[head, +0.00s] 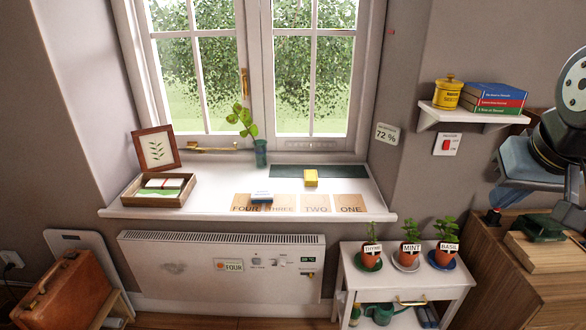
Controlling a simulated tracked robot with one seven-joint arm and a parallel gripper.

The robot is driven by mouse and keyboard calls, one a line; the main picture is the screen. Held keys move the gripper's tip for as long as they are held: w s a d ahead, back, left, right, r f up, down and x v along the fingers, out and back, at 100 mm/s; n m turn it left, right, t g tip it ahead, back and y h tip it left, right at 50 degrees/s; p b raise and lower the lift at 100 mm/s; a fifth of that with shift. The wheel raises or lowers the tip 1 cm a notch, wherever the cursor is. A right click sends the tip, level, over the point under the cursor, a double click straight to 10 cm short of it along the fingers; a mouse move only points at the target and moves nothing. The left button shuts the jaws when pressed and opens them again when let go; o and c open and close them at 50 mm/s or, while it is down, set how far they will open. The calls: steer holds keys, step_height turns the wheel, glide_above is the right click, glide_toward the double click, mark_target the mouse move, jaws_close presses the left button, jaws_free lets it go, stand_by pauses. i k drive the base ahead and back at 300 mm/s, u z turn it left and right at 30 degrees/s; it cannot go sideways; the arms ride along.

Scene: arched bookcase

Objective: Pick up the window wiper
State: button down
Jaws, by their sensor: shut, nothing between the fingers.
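I cannot make out a window wiper for certain in the head view. A thin yellow bar (410,303) shows at the lower shelf of the small white table (348,270), but it is too small to tell what it is. A brass-coloured bar (212,149) lies along the bottom of the window frame and looks like a window fitting. Part of my arm (574,85) shows at the right edge, above the wooden cabinet. I cannot pick out my gripper's fingers in this view.
The white windowsill (225,183) carries an open box (158,190), a picture frame (156,150), a plant vase (261,153) and small boxes. Potted herbs stand on the white table, with a green watering can (381,314) below. A wooden cabinet (500,262) is at the right, a suitcase (66,291) at the left.

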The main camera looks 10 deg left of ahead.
mark_target(258, 195)
steer(key=z, duration=1.65)
steer(key=i, duration=0.1)
steer(key=u, duration=3.65)
steer(key=i, duration=1.25)
steer(key=z, duration=1.1)
